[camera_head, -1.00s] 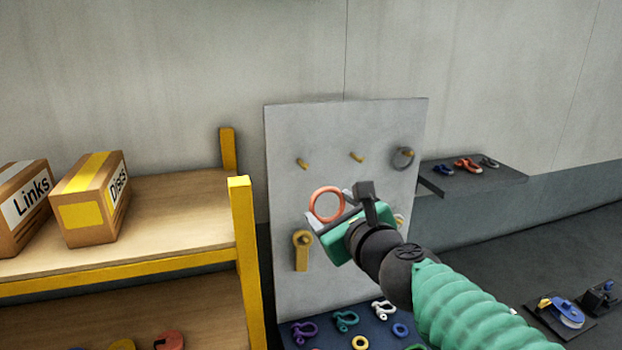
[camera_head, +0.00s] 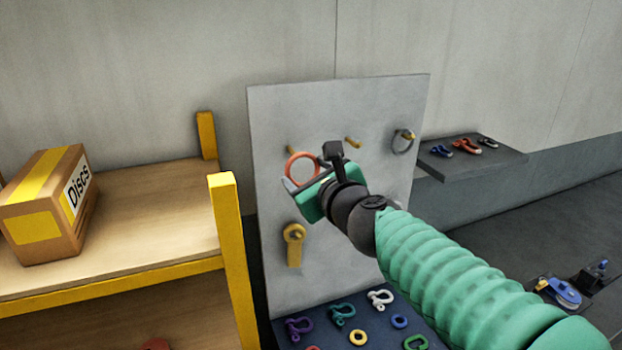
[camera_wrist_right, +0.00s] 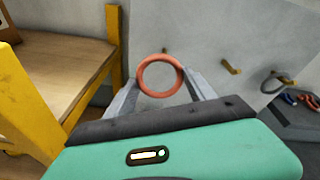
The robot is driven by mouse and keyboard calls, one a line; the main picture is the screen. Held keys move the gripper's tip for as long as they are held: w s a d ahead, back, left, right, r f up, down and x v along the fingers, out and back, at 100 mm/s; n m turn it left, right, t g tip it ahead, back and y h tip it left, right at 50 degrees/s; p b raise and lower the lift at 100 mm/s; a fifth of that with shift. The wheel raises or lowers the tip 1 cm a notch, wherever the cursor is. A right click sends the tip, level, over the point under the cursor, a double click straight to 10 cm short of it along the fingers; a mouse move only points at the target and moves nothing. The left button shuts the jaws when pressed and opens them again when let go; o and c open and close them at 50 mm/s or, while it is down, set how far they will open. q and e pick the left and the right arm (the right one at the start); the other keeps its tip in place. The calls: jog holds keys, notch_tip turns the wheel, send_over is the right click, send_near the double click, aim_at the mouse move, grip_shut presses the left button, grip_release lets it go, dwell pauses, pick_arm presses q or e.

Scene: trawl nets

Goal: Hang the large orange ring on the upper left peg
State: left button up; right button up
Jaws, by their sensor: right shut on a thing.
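The large orange ring (camera_head: 302,168) is held upright in front of the grey pegboard (camera_head: 275,115). My right gripper (camera_head: 302,184) is shut on the ring's lower part; the ring also shows between the fingers in the right wrist view (camera_wrist_right: 160,76). The upper left peg (camera_head: 292,149) shows just above the ring's upper left rim in the head view. I cannot tell the gap between ring and peg, and the ring looks not to be on it. My left gripper is not in view.
The upper middle peg (camera_head: 354,142) is bare. A grey ring (camera_head: 402,146) hangs on the upper right peg. A yellow part (camera_head: 293,243) hangs lower left. A yellow-framed shelf (camera_head: 232,250) with a Discs box (camera_head: 42,205) stands left. Shackles and rings lie on the dark tray (camera_head: 380,325) below.

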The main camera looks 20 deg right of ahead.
jog(key=shift+w+d+f, duration=0.2)
jog(key=shift+w+d, duration=0.05)
jog(key=shift+w, duration=0.35)
jog(key=shift+w+d+f, duration=0.15)
jog(key=shift+w+d, duration=0.05)
jog(key=shift+w, duration=0.35)
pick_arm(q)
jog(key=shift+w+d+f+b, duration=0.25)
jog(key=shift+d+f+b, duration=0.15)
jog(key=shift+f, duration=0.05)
pick_arm(e)
jog(key=x, duration=0.6)
jog(key=shift+w, duration=0.25)
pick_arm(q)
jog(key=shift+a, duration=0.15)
pick_arm(e)
jog(key=shift+a, duration=0.2)
jog(key=o, duration=1.6)
jog(key=shift+d, duration=0.15)
